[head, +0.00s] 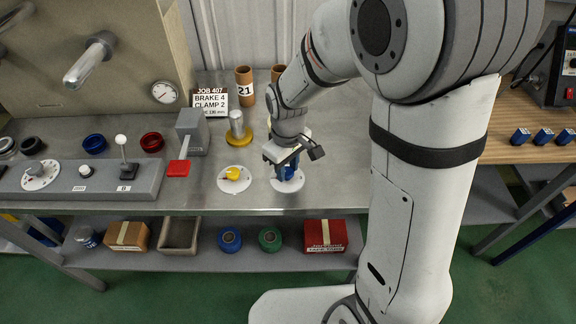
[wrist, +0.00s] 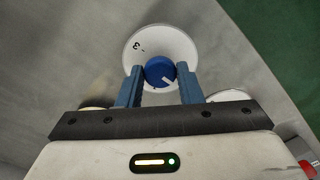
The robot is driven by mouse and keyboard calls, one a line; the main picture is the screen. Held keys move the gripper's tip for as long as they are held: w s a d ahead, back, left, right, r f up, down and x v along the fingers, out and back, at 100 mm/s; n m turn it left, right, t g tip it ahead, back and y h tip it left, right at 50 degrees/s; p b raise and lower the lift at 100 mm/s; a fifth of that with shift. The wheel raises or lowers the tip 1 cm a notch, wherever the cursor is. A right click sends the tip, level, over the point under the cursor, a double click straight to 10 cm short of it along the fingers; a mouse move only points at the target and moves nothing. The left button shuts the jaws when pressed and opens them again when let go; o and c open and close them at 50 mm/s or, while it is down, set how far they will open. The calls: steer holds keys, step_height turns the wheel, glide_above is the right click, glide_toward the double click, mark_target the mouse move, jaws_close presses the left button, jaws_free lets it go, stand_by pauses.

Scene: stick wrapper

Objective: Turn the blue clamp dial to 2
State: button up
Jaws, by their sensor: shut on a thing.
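The blue clamp dial (wrist: 158,72) sits on a round white plate (wrist: 158,36). In the wrist view its white mark points to the lower right, away from the one numeral I see, a 3 at the plate's upper left. The other numerals are hidden. My gripper (wrist: 160,76) is shut on the dial, one blue finger on each side. In the head view the white plate (head: 288,186) lies on the bench below my gripper (head: 287,168), and the dial is mostly covered by the fingers.
A yellow dial (head: 234,174) on its own white plate is just left. A sign (head: 210,101) behind reads JOB 407, BRAKE 4, CLAMP 2. A metal post on a yellow base (head: 238,130) and brown tubes (head: 245,86) stand behind. A red-tipped lever (head: 179,168) is further left.

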mark_target(287, 171)
steer(key=shift+m, duration=0.6)
stand_by(0.5)
steer(key=m, duration=0.4)
steer(key=shift+m+b, duration=0.35)
steer(key=shift+m, duration=0.05)
steer(key=m, duration=0.6)
steer(key=shift+w+b, duration=0.1)
steer(key=shift+b, duration=0.2)
steer(key=m, duration=0.5)
steer(key=shift+m, duration=0.4)
steer(key=m, duration=0.5)
steer(key=shift+r+m+b, duration=0.1)
steer(key=shift+m+b, duration=0.2)
steer(key=shift+m, duration=0.1)
steer(key=o, duration=1)
steer(key=shift+c, duration=0.2)
steer(key=shift+r, duration=3.85)
